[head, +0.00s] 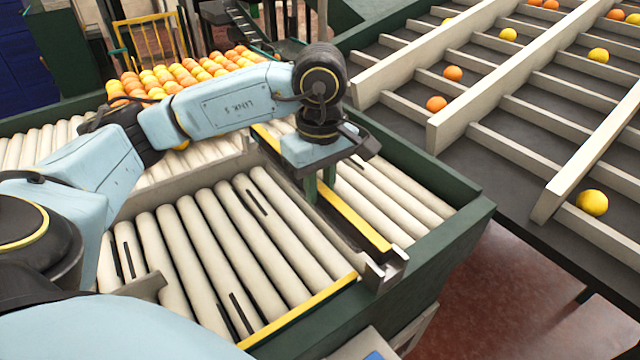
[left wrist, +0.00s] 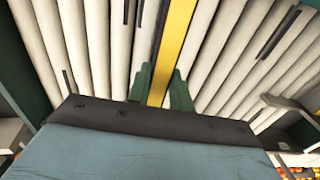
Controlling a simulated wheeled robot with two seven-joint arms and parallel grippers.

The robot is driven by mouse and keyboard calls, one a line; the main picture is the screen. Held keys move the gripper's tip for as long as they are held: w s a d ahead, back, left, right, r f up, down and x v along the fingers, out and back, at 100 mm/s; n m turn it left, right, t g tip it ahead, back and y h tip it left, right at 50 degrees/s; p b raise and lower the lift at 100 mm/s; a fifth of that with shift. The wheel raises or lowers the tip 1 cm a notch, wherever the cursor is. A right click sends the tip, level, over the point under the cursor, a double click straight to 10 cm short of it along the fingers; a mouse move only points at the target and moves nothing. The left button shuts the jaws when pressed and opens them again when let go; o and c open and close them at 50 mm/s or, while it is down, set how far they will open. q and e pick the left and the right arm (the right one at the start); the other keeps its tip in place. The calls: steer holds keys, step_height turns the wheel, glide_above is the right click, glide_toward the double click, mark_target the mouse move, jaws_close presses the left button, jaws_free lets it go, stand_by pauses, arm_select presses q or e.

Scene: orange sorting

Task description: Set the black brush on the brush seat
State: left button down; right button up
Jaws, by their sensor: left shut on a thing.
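A long bar with a yellow top and dark sides, which I take for the black brush (head: 362,225), lies lengthwise along the rollers. My left gripper (head: 320,188) points down with its green fingers on either side of the bar. In the left wrist view the yellow top (left wrist: 172,50) runs between the two fingers (left wrist: 160,88), which are shut on it. The bar's near end is at a grey metal bracket, apparently the brush seat (head: 386,272), at the front edge. I cannot tell whether the end rests in it or hovers just above. My wrist hides part of the bar.
White rollers (head: 215,250) lie on both sides of the bar, within a green frame (head: 455,225). A yellow strip (head: 300,315) edges the front. Oranges and yellow fruit (head: 170,82) are massed behind. A slatted sorting table (head: 500,150) with scattered fruit stands at right.

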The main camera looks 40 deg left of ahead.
arm_select(q)
steer(key=shift+f, duration=0.2)
steer(key=c, duration=1.2)
jaws_free()
steer(key=shift+o, duration=0.2)
step_height(320, 180, up, 6)
steer(key=shift+f+b, duration=0.1)
steer(key=shift+b, duration=0.3)
step_height(320, 180, up, 8)
steer(key=p, duration=0.2)
steer(key=shift+f, duration=0.2)
steer(key=shift+s, duration=0.1)
